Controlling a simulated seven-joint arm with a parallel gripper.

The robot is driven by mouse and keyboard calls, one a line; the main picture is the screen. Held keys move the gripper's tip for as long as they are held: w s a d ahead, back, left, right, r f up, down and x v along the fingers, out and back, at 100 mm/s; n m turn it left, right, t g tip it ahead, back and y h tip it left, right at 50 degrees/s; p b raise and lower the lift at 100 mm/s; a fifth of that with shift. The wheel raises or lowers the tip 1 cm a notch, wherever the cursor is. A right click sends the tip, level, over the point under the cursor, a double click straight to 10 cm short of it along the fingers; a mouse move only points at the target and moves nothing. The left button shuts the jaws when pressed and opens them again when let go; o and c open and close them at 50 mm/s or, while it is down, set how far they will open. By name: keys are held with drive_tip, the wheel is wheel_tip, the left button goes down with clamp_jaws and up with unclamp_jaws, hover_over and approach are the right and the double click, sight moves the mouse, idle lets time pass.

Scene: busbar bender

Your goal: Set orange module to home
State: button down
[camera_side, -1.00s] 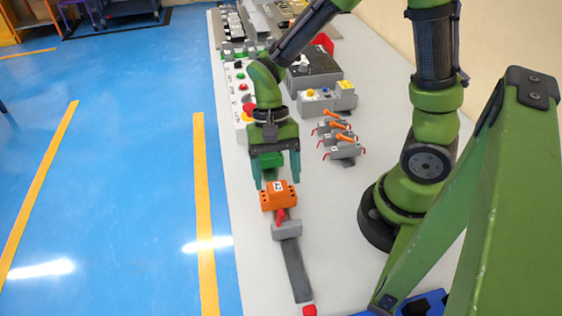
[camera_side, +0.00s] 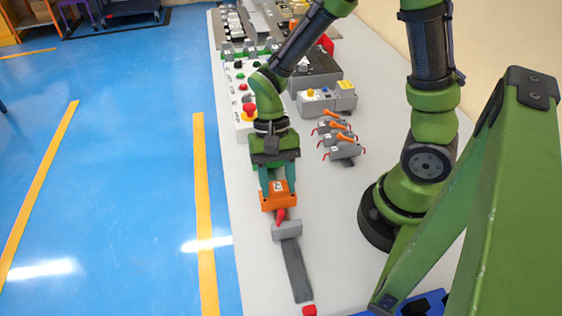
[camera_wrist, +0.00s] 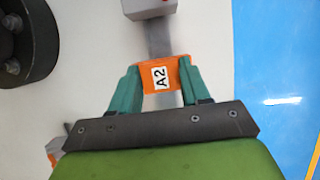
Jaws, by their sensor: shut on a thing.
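The orange module (camera_side: 279,201) sits on the dark rail near the front edge of the white table. It has a white label, which reads "A2" in the wrist view, where the module (camera_wrist: 178,73) is between the fingers. My gripper (camera_side: 278,190) points down with its teal fingers on both sides of the module. It also shows in the wrist view (camera_wrist: 160,85), shut on the module. A red part (camera_side: 281,215) stands just in front of the module, beside a grey block (camera_side: 287,230) on the rail (camera_side: 297,271). The module's underside is hidden.
Several grey clamps with orange levers (camera_side: 338,141) stand to the right. A control box with a red button (camera_side: 249,110) and a grey box with a yellow button (camera_side: 326,98) stand behind. A red cube (camera_side: 309,310) lies at the rail's near end.

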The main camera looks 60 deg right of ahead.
drive_tip(key=shift+w+d, duration=1.65)
drive_tip(key=c, duration=0.5)
unclamp_jaws()
drive_tip(key=v, duration=1.7)
